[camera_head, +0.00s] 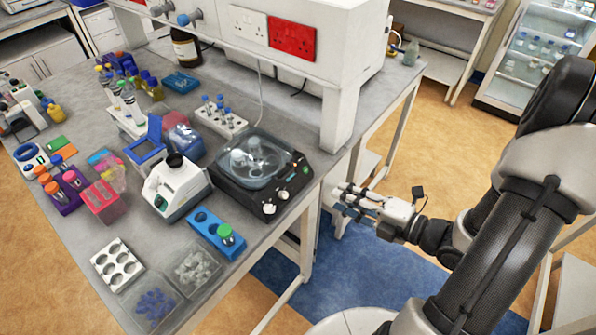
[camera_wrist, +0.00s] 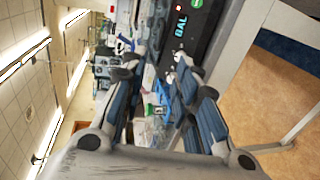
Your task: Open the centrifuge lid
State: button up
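The centrifuge (camera_head: 284,199) is a black box with two pale knobs and a small green-lit display on its front. It stands at the right edge of the grey bench. Its clear smoky lid (camera_head: 262,150) is down over the rotor. My gripper (camera_head: 347,197) is off the bench's right side, beside and apart from the centrifuge. In the wrist view my gripper (camera_wrist: 157,72) has its blue-padded fingers spread with nothing held. The centrifuge front panel (camera_wrist: 188,35) shows there beyond the right finger; its lid cannot be made out in that view.
A white instrument (camera_head: 176,187) stands left of the centrifuge, with a blue rack (camera_head: 207,229) in front. A tube rack (camera_head: 220,118) is behind. A white shelf post (camera_head: 340,110) rises at the back right. The floor (camera_head: 440,135) right of the bench is open.

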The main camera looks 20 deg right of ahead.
aim_at(289, 175)
jog(key=b+x, duration=0.2)
jog(key=x, duration=1.5)
jog(key=shift+f, duration=0.1)
jog(key=shift+s+d, duration=0.1)
grip_shut()
